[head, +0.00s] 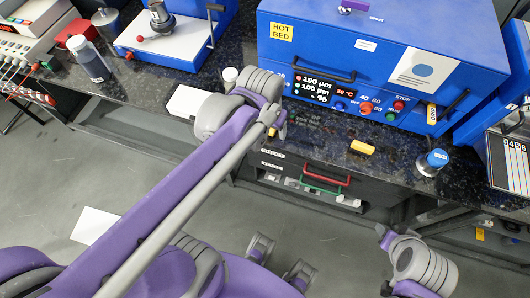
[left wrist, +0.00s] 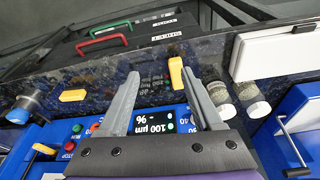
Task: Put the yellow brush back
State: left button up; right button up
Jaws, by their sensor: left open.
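A yellow upright piece (left wrist: 176,74), likely the brush handle, shows between my left fingers in the left wrist view. A little yellow also shows beside my left wrist in the head view (head: 283,131). A second yellow block (head: 361,147) lies on the dark counter, also in the left wrist view (left wrist: 73,95); I cannot tell for certain which is the brush. My left gripper (left wrist: 163,74) is open over the counter in front of the hot bed, its fingers apart and not visibly touching the yellow piece. My right arm is at the lower right; its fingers are unclear.
The blue hot bed (head: 345,65) stands behind the left gripper. A blue-capped container (head: 434,162) is right of the yellow block. A white box (head: 188,102) and small jars (left wrist: 220,97) are nearby. Drawers with red and green handles (head: 322,184) are below the counter.

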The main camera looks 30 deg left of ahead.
pick_arm(q)
jog(key=s+d+f+m+t, duration=0.1)
jog(key=s+d+f+t, duration=0.1)
jog(key=s+f, duration=0.2)
jog(key=s, duration=0.3)
jog(key=shift+s+d, duration=0.25)
jog(key=shift+d, duration=0.05)
pick_arm(e)
jog(key=shift+c, duration=0.2)
dwell(0.6)
